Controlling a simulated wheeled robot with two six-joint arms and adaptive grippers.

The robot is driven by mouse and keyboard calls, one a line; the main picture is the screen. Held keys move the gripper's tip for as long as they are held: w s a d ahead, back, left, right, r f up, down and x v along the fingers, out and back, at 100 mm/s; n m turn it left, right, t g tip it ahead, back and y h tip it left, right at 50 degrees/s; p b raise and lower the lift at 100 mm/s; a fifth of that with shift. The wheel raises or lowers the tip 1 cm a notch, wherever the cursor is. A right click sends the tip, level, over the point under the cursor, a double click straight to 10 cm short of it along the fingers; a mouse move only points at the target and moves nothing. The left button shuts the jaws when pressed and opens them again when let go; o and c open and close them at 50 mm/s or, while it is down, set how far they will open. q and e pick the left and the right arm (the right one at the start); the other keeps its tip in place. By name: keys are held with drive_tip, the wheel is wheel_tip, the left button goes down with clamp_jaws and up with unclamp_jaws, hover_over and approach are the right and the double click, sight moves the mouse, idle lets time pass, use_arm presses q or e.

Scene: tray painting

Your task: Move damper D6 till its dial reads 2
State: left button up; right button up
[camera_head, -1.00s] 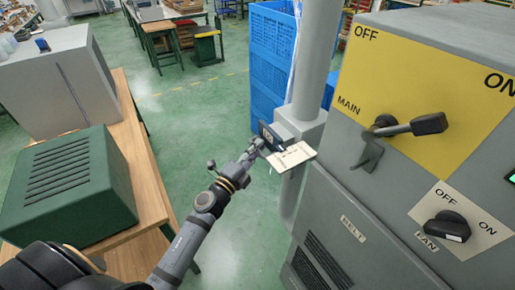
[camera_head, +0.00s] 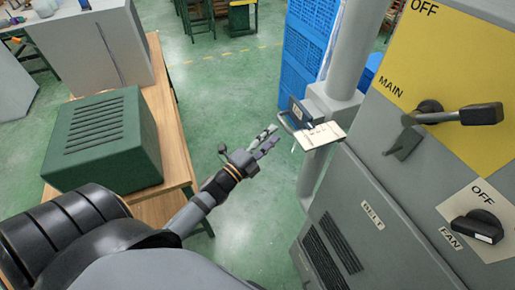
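A damper assembly with a grey box (camera_head: 332,103) sits on the grey vertical pipe (camera_head: 356,45). It has a small dark plate with a pale label (camera_head: 297,112) and a thin bent handle beside it. A cream dial plate (camera_head: 320,137) with small marks juts out in front. The marks and any pointer reading are too small to tell, and I cannot read a D6 label. My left gripper (camera_head: 271,138) is open and empty, its two fingers apart and pointing at the damper, a short gap to its left. My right gripper is out of view.
A grey cabinet (camera_head: 345,215) with a MAIN lever (camera_head: 455,116) and a FAN knob (camera_head: 478,227) stands at right. Blue crates (camera_head: 303,60) are behind the pipe. A green vented box (camera_head: 105,140) rests on a wooden bench (camera_head: 172,125) at left. Green floor between is clear.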

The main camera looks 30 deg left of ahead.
use_arm(q)
drive_tip(key=shift+v, duration=2.8)
